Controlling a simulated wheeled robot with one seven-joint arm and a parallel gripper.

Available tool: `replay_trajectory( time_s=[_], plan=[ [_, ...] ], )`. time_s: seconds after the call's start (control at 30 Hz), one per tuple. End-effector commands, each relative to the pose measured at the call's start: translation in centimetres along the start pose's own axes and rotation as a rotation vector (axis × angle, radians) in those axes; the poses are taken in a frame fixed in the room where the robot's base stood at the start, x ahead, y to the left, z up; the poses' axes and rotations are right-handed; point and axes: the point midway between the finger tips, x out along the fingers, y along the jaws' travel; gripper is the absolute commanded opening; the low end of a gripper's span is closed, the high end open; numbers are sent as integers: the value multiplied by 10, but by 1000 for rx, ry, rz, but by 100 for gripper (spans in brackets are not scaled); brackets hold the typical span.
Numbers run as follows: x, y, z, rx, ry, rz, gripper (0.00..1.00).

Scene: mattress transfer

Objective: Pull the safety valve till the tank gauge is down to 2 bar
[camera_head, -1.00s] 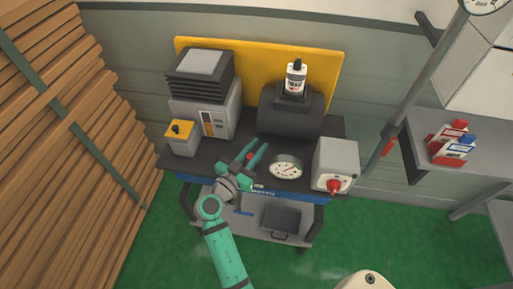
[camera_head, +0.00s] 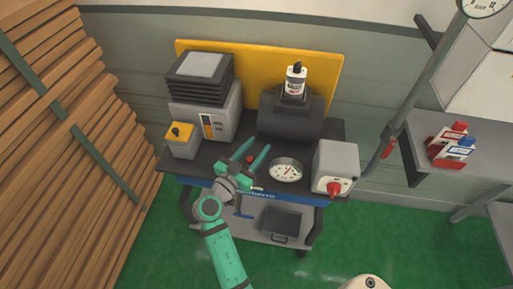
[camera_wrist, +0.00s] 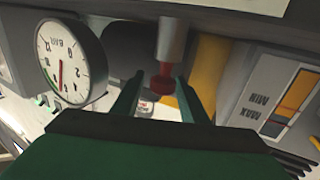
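The safety valve, a grey cylinder with a red knob (camera_wrist: 163,83), shows in the wrist view between my fingertips. The black tank (camera_head: 290,118) lies behind.
A grey box with a red knob (camera_head: 335,168) stands right of the gauge. A grey machine (camera_head: 207,113) and a yellow-topped box (camera_head: 181,141) stand left. A white bottle (camera_head: 295,80) sits above the tank. Stacked planks (camera_head: 60,130) line the left side.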

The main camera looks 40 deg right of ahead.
Motion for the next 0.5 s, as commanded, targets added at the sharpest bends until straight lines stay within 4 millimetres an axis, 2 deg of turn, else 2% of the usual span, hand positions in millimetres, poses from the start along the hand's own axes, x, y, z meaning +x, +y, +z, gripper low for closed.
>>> replay_trajectory(
  time_s=[0.17, 0.5],
  plan=[
    [-13, -1, 1, 0, -1, -2, 40],
    [-75, -1, 1, 0, -1, -5, 40]
  ],
)
